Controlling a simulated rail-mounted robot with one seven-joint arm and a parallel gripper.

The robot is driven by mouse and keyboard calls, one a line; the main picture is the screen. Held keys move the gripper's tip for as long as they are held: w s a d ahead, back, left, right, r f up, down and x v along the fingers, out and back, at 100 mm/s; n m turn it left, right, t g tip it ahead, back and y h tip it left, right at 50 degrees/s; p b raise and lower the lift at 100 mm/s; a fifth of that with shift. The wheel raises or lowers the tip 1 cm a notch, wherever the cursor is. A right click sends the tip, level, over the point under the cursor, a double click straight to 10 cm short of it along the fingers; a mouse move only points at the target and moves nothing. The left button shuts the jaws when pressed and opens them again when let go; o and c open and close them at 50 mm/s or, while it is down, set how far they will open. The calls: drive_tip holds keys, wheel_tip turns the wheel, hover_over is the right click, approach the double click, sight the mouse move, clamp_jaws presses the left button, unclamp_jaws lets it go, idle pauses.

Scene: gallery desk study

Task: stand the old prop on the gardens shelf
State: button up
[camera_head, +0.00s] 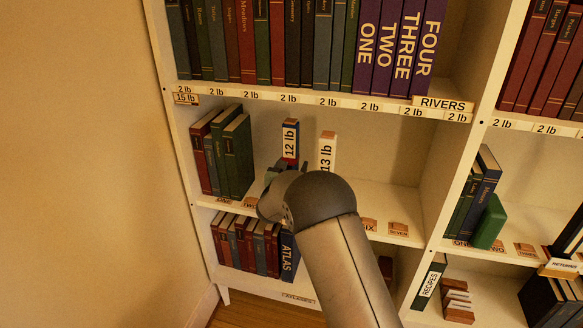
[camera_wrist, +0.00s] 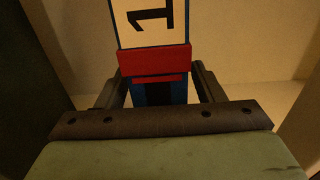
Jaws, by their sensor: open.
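A blue and red upright piece with a white "12 lb" tag (camera_head: 290,139) stands on the middle shelf of the left bookcase. A pale upright piece tagged "13 lb" (camera_head: 327,151) stands just right of it. I cannot tell which is the old prop, and I read no "gardens" label. My gripper (camera_head: 284,170) is at the 12 lb piece, its fingers mostly hidden by my wrist. In the wrist view, the open fingers reach along both sides of the blue and red piece (camera_wrist: 152,62). Whether they touch it is unclear.
Dark books (camera_head: 238,155) stand left of the piece on the same shelf. The shelf is bare to the right, with small numbered tags (camera_head: 398,229) along its front. The shelf above, labelled RIVERS (camera_head: 443,104), holds a row of books. An upright divider (camera_head: 452,180) separates the right bays.

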drive_tip(key=shift+s+r, duration=0.1)
drive_tip(key=s+a, duration=0.2)
drive_tip(key=s, duration=0.9)
drive_tip(key=shift+s, duration=0.35)
drive_tip(key=shift+a, duration=0.1)
